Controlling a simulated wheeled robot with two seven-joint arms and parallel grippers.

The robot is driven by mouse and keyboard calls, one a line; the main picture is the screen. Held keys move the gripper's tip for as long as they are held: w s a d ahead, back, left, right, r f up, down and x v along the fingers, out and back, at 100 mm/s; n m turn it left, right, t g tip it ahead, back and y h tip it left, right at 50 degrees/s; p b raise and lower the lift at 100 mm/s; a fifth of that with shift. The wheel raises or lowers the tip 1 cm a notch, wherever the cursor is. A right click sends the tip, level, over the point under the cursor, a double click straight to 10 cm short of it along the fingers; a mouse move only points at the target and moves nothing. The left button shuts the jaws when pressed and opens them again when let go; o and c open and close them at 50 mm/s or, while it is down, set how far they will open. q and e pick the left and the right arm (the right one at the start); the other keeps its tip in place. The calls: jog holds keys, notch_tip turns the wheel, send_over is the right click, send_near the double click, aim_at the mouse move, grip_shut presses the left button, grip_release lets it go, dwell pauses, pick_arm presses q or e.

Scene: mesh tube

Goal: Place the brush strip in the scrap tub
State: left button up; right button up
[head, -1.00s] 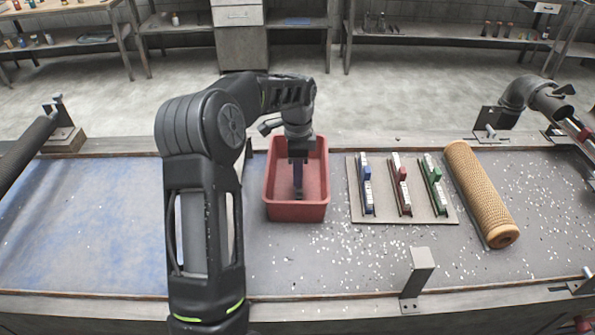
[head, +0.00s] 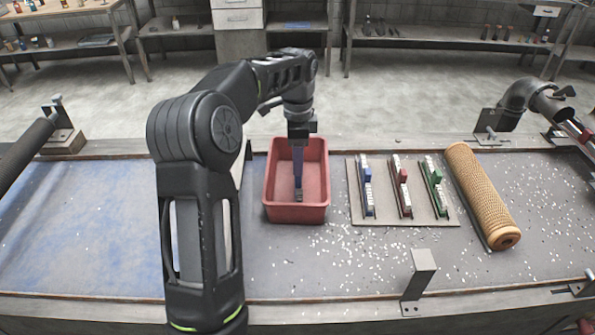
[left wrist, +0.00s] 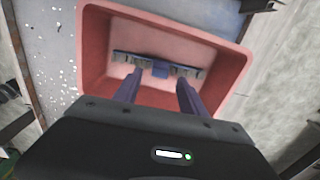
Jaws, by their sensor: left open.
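The red scrap tub (head: 270,200) stands on the bench left of centre in the head view; its pink inner wall (left wrist: 215,48) fills much of the left wrist view. The brush strip (left wrist: 160,68), dark and bristled with a blue middle, lies crosswise inside the tub, just beyond my fingertips. In the head view it is mostly hidden by the gripper. My left gripper (head: 298,178) points down into the tub from above. Its two purple fingers (left wrist: 159,82) are spread apart, with no grip on the strip. My right gripper is not in view.
A beige board (head: 384,215) with blue, red and green pieces lies right of the tub. A tan mesh tube (head: 482,195) lies further right. A grey upright bracket (head: 418,275) stands at the front edge. White bits are scattered on the bench. The blue area (head: 80,230) at left is clear.

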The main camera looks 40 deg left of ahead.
pick_arm(q)
notch_tip(320, 180, up, 4)
jog(key=shift+f, duration=0.15)
notch_tip(320, 180, up, 3)
jog(key=shift+f+p, duration=0.15)
jog(key=shift+p, duration=0.85)
